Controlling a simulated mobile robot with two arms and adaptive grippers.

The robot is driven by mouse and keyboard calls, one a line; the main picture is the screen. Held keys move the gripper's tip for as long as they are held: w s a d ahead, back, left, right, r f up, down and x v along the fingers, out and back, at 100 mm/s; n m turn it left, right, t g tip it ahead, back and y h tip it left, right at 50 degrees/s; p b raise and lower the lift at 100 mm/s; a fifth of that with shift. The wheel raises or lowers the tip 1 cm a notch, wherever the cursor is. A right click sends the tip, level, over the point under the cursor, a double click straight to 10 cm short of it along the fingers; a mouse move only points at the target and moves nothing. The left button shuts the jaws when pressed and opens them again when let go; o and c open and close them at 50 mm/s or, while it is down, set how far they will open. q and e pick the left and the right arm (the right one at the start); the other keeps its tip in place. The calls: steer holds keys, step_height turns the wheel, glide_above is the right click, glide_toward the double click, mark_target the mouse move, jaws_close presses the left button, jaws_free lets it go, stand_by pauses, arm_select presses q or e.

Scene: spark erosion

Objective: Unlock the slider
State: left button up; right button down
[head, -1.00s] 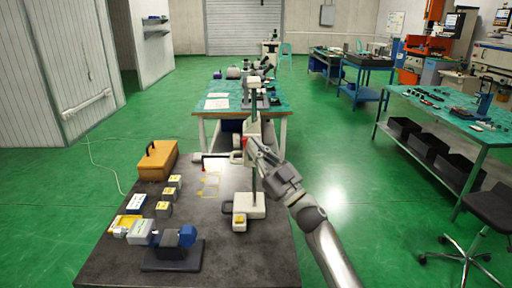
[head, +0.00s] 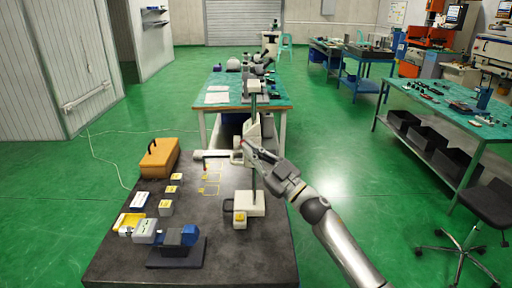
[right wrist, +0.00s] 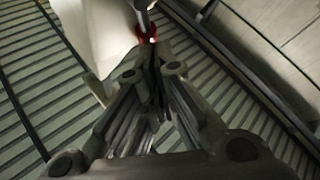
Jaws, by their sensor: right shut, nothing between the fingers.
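The slider (head: 252,132) is a pale block on the upright post (head: 254,103) of a white-based stand (head: 246,204) on the dark table. A small red part shows at the slider's side, by my fingertips. My right gripper (head: 249,149) is at the slider, its fingers shut with nothing between them. In the right wrist view the fingertips (right wrist: 150,55) meet right below a red part with a grey pin (right wrist: 146,30), beside a pale body (right wrist: 95,35). Whether they touch the red part I cannot tell. My left gripper is out of view.
The dark table (head: 130,255) also holds an orange toolbox (head: 160,160), several small blocks, a blue-and-grey device (head: 178,240) and a white arm-like part (head: 212,155). A green-topped bench (head: 215,88) stands behind.

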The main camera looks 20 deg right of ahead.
steer(key=shift+w+a+f, duration=0.2)
steer(key=shift+a, duration=0.5)
steer(key=shift+w+a+f, duration=0.2)
steer(key=shift+a, duration=0.5)
steer(key=shift+w+a+f, duration=0.1)
steer(key=shift+a+f, duration=0.05)
steer(key=shift+a, duration=0.05)
